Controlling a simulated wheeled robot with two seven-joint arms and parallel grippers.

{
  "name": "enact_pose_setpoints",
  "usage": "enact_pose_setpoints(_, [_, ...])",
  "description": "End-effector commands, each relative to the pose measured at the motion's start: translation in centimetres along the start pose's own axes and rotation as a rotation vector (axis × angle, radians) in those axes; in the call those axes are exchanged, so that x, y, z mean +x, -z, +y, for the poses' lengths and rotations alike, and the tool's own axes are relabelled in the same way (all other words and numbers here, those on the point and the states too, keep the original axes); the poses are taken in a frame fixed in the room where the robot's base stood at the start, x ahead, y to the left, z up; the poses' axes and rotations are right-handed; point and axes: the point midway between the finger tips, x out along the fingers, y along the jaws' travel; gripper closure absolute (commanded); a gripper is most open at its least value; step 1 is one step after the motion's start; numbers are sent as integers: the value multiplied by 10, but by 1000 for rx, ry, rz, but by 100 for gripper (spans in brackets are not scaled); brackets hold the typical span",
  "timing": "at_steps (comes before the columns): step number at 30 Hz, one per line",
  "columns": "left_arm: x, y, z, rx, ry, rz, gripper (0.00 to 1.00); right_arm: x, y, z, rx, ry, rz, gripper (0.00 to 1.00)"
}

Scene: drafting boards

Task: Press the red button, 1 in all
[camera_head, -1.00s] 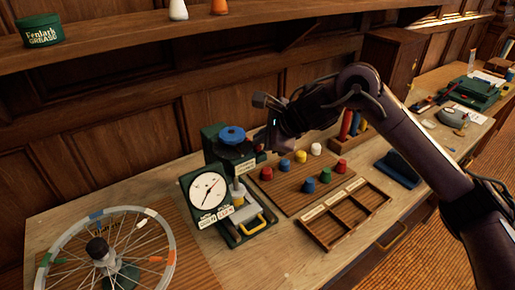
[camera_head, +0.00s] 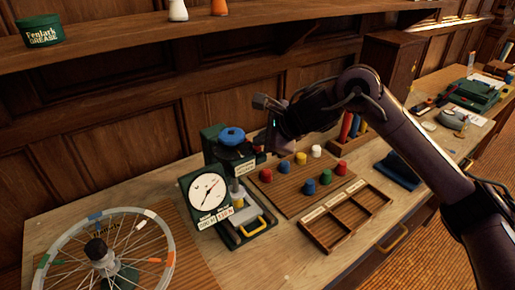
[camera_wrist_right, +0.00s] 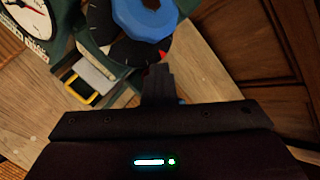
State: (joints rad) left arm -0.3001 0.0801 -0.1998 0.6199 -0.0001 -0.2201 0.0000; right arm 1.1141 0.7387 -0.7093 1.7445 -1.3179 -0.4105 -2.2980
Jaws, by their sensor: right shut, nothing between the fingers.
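A green press-like machine (camera_head: 204,138) stands on the bench, with a blue knob (camera_head: 231,135) on top and a white dial (camera_head: 207,191) in front. A small red part (camera_wrist_right: 162,56) shows beside the knob's black base in the right wrist view; I cannot tell whether it is the red button. My right gripper (camera_head: 264,146) is shut and empty, close to the right of the knob. Its fingertips (camera_wrist_right: 158,75) come just below the red part in the wrist view; contact is unclear. My left gripper is not in view.
A board (camera_head: 292,196) with several coloured knobs lies right of the machine, behind a compartmented wooden tray (camera_head: 318,236). The shelf (camera_head: 120,60) runs above. Bare bench (camera_head: 275,265) lies in front.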

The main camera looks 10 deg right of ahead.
Motion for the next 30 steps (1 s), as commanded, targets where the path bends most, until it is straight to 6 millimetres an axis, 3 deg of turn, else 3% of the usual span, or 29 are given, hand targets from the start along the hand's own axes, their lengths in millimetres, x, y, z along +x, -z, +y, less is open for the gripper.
enact_pose_setpoints(9, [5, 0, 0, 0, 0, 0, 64, 8, 8, 10, -3, -20, 15, 100])
enact_pose_setpoints(30, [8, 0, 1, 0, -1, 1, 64, 11, 10, 12, -2, -23, 14, 100])
